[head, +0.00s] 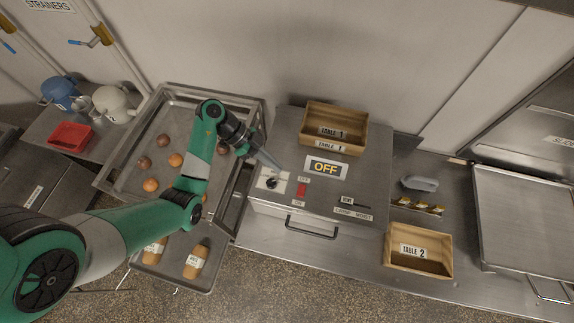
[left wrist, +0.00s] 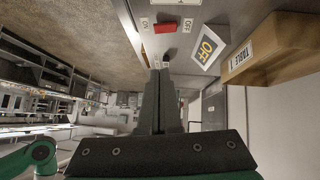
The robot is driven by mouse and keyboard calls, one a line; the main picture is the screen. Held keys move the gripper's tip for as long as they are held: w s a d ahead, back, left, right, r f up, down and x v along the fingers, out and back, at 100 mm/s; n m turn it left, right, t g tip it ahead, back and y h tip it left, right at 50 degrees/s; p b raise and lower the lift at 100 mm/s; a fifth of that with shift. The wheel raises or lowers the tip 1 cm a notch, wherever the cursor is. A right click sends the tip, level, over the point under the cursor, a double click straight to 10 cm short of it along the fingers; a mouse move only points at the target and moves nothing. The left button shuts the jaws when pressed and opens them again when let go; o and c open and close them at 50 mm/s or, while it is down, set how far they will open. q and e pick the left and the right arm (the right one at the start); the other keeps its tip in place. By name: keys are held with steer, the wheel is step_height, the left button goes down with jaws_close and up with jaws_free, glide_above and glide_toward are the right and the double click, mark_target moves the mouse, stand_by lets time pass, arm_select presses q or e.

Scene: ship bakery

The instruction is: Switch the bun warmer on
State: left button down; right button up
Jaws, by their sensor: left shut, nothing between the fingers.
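The bun warmer (head: 358,181) is a steel box with a drawer handle on its front. Its display sign (head: 325,168) reads OFF. A red rocker switch (head: 302,190) sits on its top between small OFF and ON labels, beside a black knob (head: 271,183). In the left wrist view the red switch (left wrist: 165,27) and the OFF sign (left wrist: 207,48) show beyond the fingers. My left gripper (head: 279,169) is shut and empty, its tips near the knob and just short of the switch; it also shows in the left wrist view (left wrist: 160,75). My right gripper is not in view.
A wooden TABLE 1 crate (head: 358,147) stands at the back of the warmer top. A TABLE 2 crate (head: 420,268) stands to the right. A tray rack (head: 118,187) with several buns is under my left arm. A slider (head: 347,201) lies near the warmer's front edge.

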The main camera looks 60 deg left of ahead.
arm_select(q)
steer(key=shift+d, duration=0.1)
glide_toward(304, 194)
steer(key=w+d, duration=0.2)
steer(key=shift+d+r+b, duration=0.3)
steer(key=f, duration=0.3)
steer(key=shift+w+d+f+b, duration=0.1)
steer(key=shift+d+f+b, duration=0.2)
steer(key=shift+d+f, duration=0.1)
steer(key=shift+f, duration=0.45)
